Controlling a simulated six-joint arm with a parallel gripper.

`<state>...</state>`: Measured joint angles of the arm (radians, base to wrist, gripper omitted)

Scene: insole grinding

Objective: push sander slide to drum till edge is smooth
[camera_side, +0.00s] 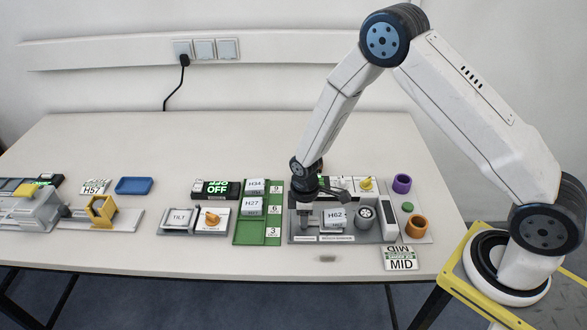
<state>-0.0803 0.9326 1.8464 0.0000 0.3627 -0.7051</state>
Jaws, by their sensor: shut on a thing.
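The sander (320,240) is a grey unit right of the middle of the table. A light block labelled H62 (333,223) sits on its slide. The round, dark-rimmed drum (364,215) stands just right of that block, close to it; I cannot tell whether they touch. The edge being ground is too small to judge.
A yellow knob (366,184) is behind the drum. Purple (402,184) and orange (416,226) cups stand to the right. A MID card (401,259) lies in front. A green rack (258,230) holding H34 and H27 is left, beside a TILT unit (180,219). The table's front strip is mostly clear.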

